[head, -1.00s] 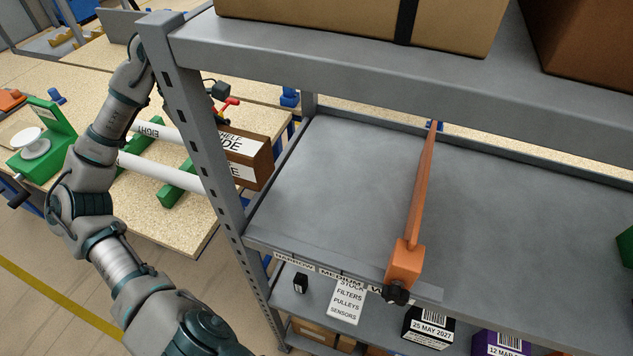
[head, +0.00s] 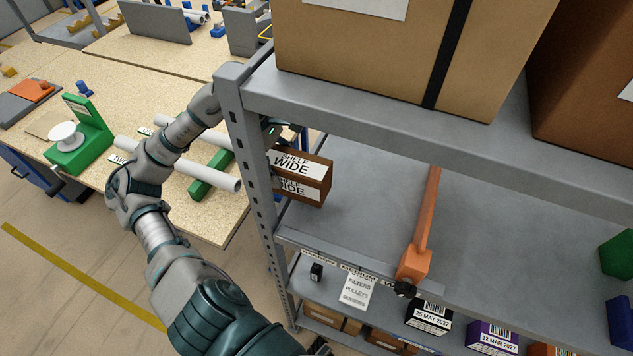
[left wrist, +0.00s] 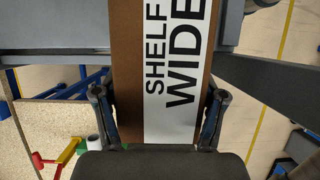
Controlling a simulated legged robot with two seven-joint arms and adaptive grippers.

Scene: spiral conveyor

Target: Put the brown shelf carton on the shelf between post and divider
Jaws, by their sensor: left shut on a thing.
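The brown shelf carton (head: 300,178) carries white labels reading SHELF WIDE. It is held just behind the grey front post (head: 250,150), over the left side of the middle shelf (head: 365,220). My left gripper (head: 278,135) is mostly hidden behind the post. In the left wrist view the carton (left wrist: 128,60) sits between the two fingers of my left gripper (left wrist: 160,115), which are shut on its sides. The orange divider (head: 427,215) runs from front to back across the shelf, to the right of the carton. The shelf between post and divider is bare. My right gripper is not in view.
The upper shelf's front edge (head: 400,140) passes above the carton and bears a large box (head: 390,60). Green (head: 617,256) and blue items stand at the right. Labelled boxes (head: 428,317) sit on the shelf below. A workbench (head: 120,150) with white tubes lies left.

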